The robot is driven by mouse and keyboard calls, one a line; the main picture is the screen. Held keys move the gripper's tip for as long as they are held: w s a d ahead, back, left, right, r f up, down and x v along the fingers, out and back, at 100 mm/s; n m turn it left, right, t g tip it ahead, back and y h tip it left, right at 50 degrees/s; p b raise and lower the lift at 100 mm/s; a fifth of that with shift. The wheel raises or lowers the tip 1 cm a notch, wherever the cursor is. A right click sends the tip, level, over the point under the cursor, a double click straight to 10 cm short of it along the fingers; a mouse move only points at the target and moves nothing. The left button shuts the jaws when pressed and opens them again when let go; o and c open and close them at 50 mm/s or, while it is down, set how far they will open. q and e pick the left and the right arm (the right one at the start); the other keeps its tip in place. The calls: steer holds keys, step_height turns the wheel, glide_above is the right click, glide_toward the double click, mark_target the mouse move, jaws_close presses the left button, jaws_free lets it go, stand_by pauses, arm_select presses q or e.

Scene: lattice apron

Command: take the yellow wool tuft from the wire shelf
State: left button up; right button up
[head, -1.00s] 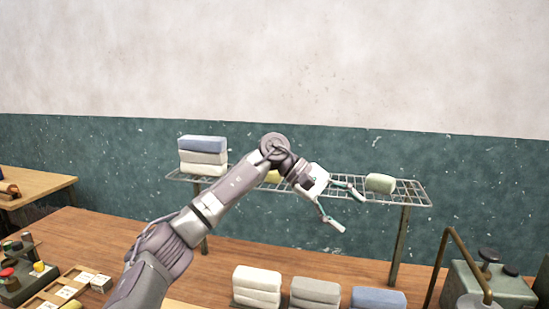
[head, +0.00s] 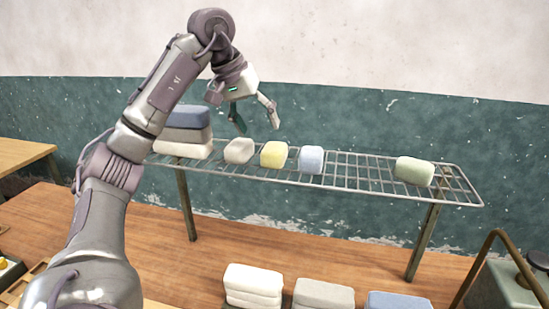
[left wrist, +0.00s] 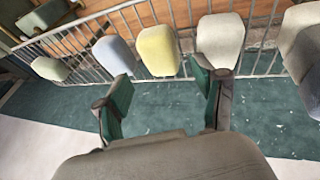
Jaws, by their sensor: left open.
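The yellow wool tuft (head: 274,154) sits on the wire shelf (head: 345,172), between an off-white tuft (head: 239,151) and a pale blue tuft (head: 311,160). My left gripper (head: 257,121) is open and empty, fingers pointing down, above the shelf near the yellow and off-white tufts. In the left wrist view, the yellow tuft (left wrist: 158,50) lies beyond the fingertips, roughly between the open fingers (left wrist: 164,88), not touched. The off-white tuft (left wrist: 220,40) lies just beyond one finger there. My right gripper is in neither view.
A green tuft (head: 414,171) sits farther right on the shelf. A stack of wool blocks (head: 184,128) stands at its left end, partly behind my arm. More blocks (head: 253,285) stand on the wooden table (head: 240,238) below. The shelf between the blue and green tufts is clear.

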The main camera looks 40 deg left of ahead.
mark_target(270, 145)
arm_select(q)
steer(key=x, duration=0.3)
steer(key=shift+w+a+f, duration=0.1)
steer(key=shift+a, duration=0.1)
steer(key=shift+w+f+p, duration=0.15)
steer(key=shift+f+p, duration=0.05)
steer(key=shift+p, duration=0.15)
steer(key=x, duration=0.2)
steer(key=p+x, duration=0.1)
steer(key=x, duration=0.1)
steer(key=shift+w+d+p, duration=0.1)
steer(key=shift+w+p, duration=0.2)
steer(key=shift+w, duration=0.05)
steer(key=shift+w+f, duration=0.1)
steer(key=shift+f, duration=0.15)
steer(key=shift+c, duration=0.8)
steer(key=c, duration=0.5)
